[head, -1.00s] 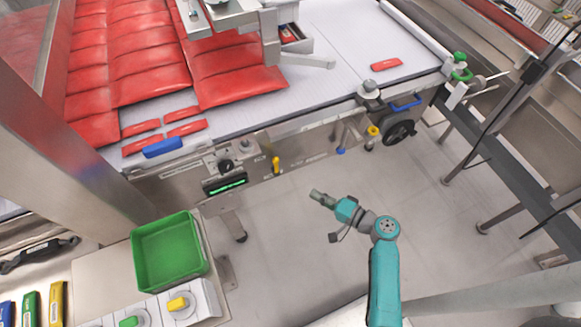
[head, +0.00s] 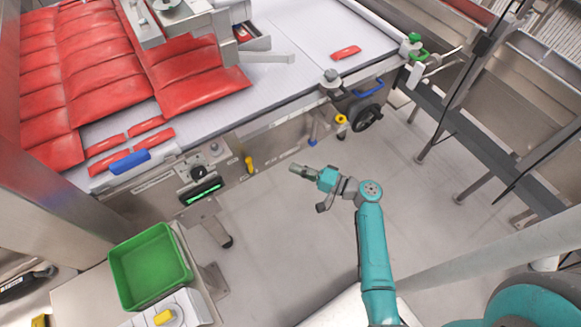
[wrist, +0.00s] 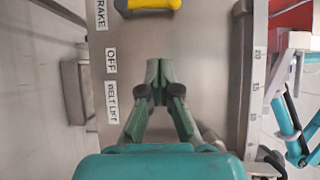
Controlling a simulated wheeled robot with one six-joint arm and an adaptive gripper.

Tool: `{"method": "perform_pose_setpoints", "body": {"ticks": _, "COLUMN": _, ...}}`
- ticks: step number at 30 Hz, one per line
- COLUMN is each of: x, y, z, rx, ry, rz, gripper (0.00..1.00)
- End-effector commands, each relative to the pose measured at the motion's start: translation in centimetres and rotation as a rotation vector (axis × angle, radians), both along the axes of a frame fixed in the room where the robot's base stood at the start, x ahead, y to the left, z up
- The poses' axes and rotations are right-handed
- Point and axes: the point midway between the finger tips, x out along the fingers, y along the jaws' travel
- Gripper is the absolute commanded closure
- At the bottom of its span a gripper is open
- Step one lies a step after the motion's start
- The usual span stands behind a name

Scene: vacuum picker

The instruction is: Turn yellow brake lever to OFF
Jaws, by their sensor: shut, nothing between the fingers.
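The yellow brake lever (head: 249,165) is on the side panel of the machine in the head view, standing roughly upright. In the wrist view part of the yellow lever (wrist: 152,5) shows at the top edge, cut off by the frame. Printed labels BRAKE, OFF (wrist: 111,60) and BELT LIFT run down the panel's left side there. My gripper (head: 293,169) is to the right of the lever in the head view, apart from it. In the wrist view its fingers (wrist: 159,66) are shut with nothing between them, below the lever in the picture.
A black knob and a green-lit display (head: 202,191) sit left of the lever. A blue lever (head: 312,141), another yellow handle (head: 341,120) and a black handwheel (head: 368,118) lie to the right. A green bin (head: 150,265) stands at lower left. The floor around my arm is clear.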

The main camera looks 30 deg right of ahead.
Motion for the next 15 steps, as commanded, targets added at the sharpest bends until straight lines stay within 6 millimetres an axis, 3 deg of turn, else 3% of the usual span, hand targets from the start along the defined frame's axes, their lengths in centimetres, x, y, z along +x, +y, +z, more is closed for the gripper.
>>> {"method": "perform_pose_setpoints", "body": {"ticks": 15, "x": 6.9, "y": 5.6, "z": -0.1, "rx": 0.001, "ry": 0.003, "rz": 0.005, "gripper": 1.00}}
